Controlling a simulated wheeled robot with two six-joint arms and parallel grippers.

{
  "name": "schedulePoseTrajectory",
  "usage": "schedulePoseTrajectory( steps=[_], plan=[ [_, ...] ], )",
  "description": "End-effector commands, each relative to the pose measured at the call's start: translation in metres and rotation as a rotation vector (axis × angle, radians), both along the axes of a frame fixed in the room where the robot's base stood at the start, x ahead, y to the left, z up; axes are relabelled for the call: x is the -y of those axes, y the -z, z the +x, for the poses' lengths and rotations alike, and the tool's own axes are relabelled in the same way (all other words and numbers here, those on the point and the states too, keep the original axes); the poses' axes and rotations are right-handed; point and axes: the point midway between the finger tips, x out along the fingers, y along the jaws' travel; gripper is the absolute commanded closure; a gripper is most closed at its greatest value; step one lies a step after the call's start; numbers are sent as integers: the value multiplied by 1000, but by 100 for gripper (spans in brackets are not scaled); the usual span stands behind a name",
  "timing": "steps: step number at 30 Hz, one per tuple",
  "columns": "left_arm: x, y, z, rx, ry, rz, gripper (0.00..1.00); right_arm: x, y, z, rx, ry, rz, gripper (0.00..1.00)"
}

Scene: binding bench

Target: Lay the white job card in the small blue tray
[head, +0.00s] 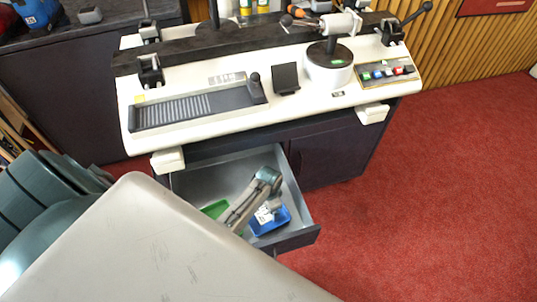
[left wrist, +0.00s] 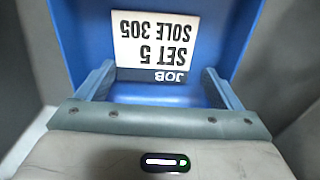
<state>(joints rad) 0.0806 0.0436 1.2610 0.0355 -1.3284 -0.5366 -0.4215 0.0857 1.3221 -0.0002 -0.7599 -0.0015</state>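The white job card (head: 264,215) is inside the small blue tray (head: 271,224), in the open drawer (head: 296,208). In the left wrist view the card (left wrist: 152,40) shows its printed text upside down, with blue tray (left wrist: 230,30) around it. I cannot tell whether it lies fully flat. My left gripper (left wrist: 158,70) is open above the tray, with its fingers apart and the card seen between and beyond their tips, clear of both. In the head view my left arm reaches down into the drawer and hides part of the tray. My right gripper is not in view.
A green item (head: 214,209) lies in the drawer left of the tray. The drawer walls stand close around my gripper. Above is the white bench top (head: 205,77) with a press, levers and a button panel (head: 386,71). Red carpet (head: 440,180) to the right is clear.

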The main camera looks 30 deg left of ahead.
Motion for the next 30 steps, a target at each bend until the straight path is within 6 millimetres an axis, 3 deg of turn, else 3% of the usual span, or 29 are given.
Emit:
schedulePoseTrajectory(
  steps=[1, 11, 14, 24, 30],
  plan=[
    [5, 14, -10, -16, -4, -8, 8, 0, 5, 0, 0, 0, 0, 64],
    [6, 7, -9, -15, -5, -11, 8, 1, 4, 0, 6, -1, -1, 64],
    [6, -9, -9, -14, -5, -10, 8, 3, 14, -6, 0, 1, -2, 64],
    [4, -90, -7, -8, -3, -7, 8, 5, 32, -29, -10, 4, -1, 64],
    [4, -117, -6, -9, -3, -5, 8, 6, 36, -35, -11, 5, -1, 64]
  ],
)
